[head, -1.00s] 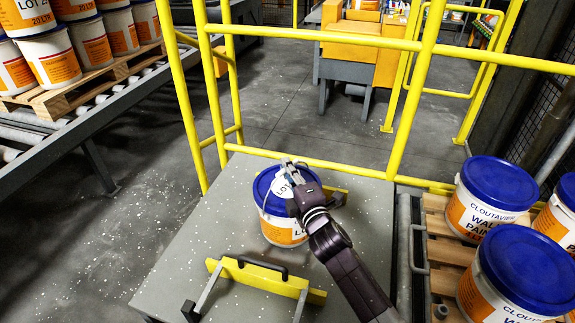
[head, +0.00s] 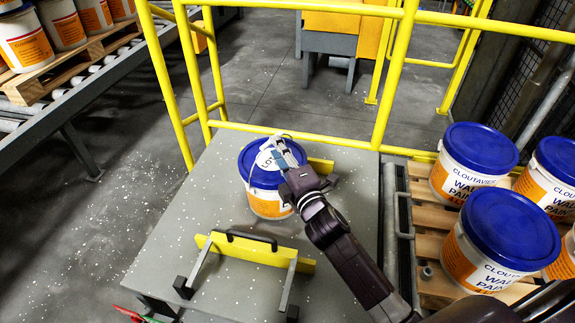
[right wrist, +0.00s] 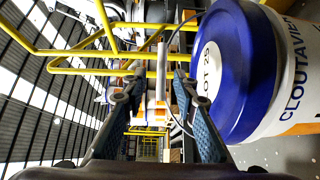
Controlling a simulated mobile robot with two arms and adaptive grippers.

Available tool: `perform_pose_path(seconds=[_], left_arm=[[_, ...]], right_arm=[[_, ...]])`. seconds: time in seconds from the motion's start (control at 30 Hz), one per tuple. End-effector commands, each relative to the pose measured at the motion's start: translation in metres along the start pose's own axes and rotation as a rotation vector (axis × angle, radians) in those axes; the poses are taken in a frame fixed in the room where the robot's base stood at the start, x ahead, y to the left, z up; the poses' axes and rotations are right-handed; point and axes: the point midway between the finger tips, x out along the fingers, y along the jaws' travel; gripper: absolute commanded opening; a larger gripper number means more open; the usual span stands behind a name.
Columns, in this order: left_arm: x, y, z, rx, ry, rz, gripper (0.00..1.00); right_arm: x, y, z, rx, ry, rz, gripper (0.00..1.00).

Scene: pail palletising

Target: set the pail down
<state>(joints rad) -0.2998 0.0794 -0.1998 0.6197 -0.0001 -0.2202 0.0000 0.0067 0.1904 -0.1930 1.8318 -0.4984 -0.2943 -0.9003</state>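The pail (head: 268,185), white and orange with a blue lid, stands upright on the grey table (head: 190,220). Its lid and label also show at the right of the right wrist view (right wrist: 235,70). My right gripper (head: 278,148) is over the lid, at the raised wire handle. In the right wrist view its two fingers (right wrist: 155,95) are apart, with the handle's white grip (right wrist: 161,75) between them and a visible gap on both sides. My left gripper is not in view.
A yellow bar with a black handle (head: 255,250) lies in front of the pail; another yellow stop (head: 320,164) is behind it. A yellow guardrail (head: 390,80) borders the far side. Pails stand on a pallet (head: 428,245) at right. A roller conveyor (head: 70,95) is at left.

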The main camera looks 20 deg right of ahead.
Motion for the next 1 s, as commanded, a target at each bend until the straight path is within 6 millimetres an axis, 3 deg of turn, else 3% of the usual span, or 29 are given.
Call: perform_pose_path(seconds=[0.2,0.4,1.0], left_arm=[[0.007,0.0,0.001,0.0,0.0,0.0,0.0],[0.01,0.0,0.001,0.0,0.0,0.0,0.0],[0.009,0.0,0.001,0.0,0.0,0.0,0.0]], right_arm=[[-0.046,-0.002,0.0,0.0,0.001,-0.002,0.27],[-0.069,-0.001,0.0,0.0,0.0,-0.001,0.27],[-0.075,0.001,0.0,0.0,0.0,0.0,0.27]])
